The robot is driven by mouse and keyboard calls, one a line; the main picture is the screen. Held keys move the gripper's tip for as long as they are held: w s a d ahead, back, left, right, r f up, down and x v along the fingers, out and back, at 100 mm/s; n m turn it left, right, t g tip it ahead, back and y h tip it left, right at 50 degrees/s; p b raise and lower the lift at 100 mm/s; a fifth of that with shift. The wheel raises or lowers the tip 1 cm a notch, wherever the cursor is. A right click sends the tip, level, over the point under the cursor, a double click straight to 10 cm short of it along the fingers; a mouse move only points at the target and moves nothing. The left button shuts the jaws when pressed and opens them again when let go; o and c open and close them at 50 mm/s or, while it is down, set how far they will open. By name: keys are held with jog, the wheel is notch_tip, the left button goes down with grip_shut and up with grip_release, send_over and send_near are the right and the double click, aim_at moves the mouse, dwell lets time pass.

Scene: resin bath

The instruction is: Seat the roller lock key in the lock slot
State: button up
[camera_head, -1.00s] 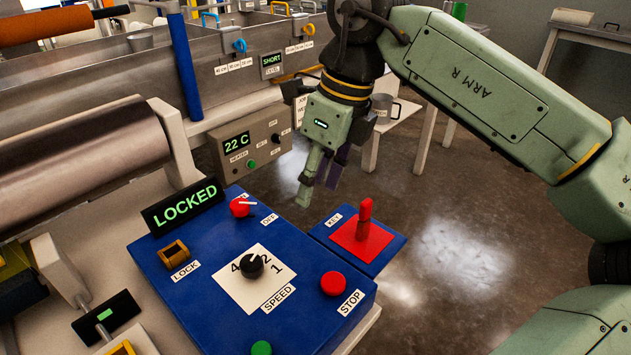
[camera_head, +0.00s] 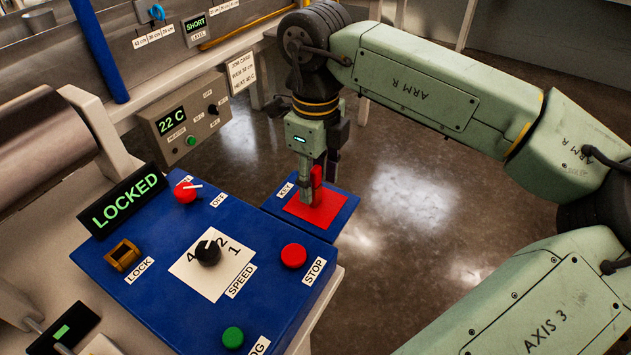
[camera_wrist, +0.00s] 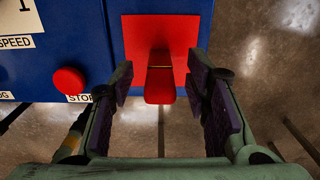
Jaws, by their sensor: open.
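The red key (camera_head: 317,185) stands upright on the red square of the blue key pad (camera_head: 345,213) at the right of the panel. My gripper (camera_head: 312,190) is lowered over it with its fingers around the key. In the wrist view the key (camera_wrist: 160,82) lies between the two open fingers (camera_wrist: 164,95), with a gap on each side. The lock slot (camera_head: 124,256) is a brass-coloured holder on the blue panel beside the LOCK label. It looks empty. The display (camera_head: 124,204) reads LOCKED.
The blue panel (camera_head: 150,305) also carries a red switch (camera_head: 186,192), a black speed knob (camera_head: 207,253), a red stop button (camera_head: 294,256) and a green button (camera_head: 233,338). A heater box (camera_head: 184,117) reads 22 C. Open floor lies to the right.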

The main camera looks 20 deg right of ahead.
jog(key=shift+f, duration=0.65)
jog(key=shift+c, duration=0.4)
grip_shut()
